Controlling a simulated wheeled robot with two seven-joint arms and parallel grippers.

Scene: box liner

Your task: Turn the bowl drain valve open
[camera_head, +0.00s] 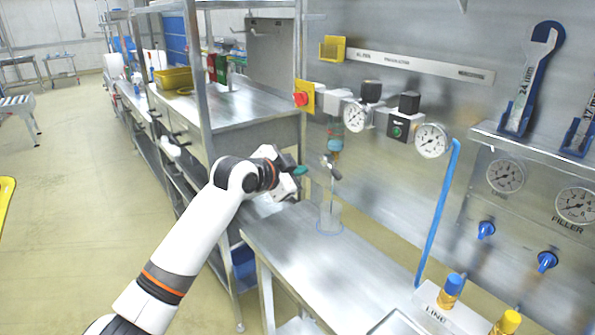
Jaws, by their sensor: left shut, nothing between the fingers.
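A filter bowl (335,137) with greenish and orange parts hangs below the regulator row on the steel back wall. Beneath it a small metal drain valve (331,167) with a dark-ended handle hangs on a thin pipe; its exact setting is too small to tell. A clear cup (329,217) stands upright on the bench below the valve. My left gripper (302,171) is just left of the valve, apart from it in the picture, with a small teal part at its tip. It is shut and empty. My right gripper is not in view.
Pressure gauges (432,140) and a red knob (300,99) line the wall above the bench (335,273). A blue hose (437,215) drops to the bench at right. Blue and yellow fittings (450,291) stand at front right. The middle of the bench is clear.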

